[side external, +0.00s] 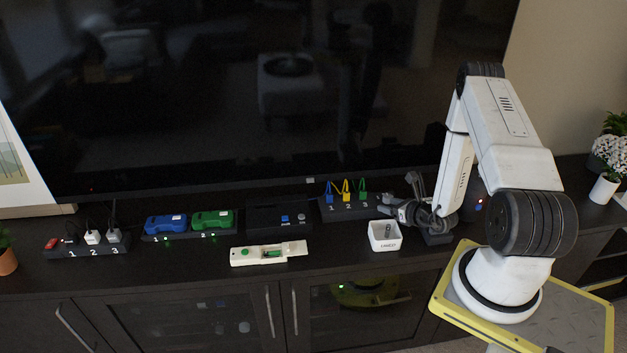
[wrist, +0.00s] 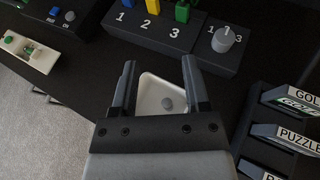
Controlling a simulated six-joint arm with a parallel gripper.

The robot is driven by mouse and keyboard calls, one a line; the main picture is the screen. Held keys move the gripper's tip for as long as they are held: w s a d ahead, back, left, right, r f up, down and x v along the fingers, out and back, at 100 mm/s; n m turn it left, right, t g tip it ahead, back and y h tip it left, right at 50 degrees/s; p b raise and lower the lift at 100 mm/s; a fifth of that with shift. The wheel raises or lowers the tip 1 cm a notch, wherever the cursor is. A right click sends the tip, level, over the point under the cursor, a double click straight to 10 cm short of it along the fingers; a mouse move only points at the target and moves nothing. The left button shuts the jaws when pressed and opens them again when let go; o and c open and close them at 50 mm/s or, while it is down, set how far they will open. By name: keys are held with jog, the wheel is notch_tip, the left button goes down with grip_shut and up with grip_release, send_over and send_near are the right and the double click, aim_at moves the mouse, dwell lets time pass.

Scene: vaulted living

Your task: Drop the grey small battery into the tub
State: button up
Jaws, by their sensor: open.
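The tub is a small white square box (side external: 384,243) with dark lettering on its front, standing on the dark cabinet top. It also shows in the wrist view (wrist: 150,92), between my fingers. The grey small battery (wrist: 167,103) appears as a grey rounded shape within the tub's outline; in the side view it is a small grey upright shape (side external: 387,231) inside the tub's opening. I cannot tell if it touches the floor of the tub. My gripper (wrist: 158,63) is open, its fingers apart from the battery.
A white device (side external: 245,256) with an open compartment holding a green cell lies left of the tub. Behind are a numbered block with coloured loops (side external: 346,209), a switch panel (side external: 265,219) and blue and green packs (side external: 166,224). Labelled slots (wrist: 270,145) stand right in the wrist view.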

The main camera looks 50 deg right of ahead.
notch_tip(320, 180, up, 8)
jog(key=s, duration=0.1)
jog(key=shift+s+a+f, duration=0.15)
jog(key=shift+s+a, duration=0.1)
dwell(0.4)
dwell(0.4)
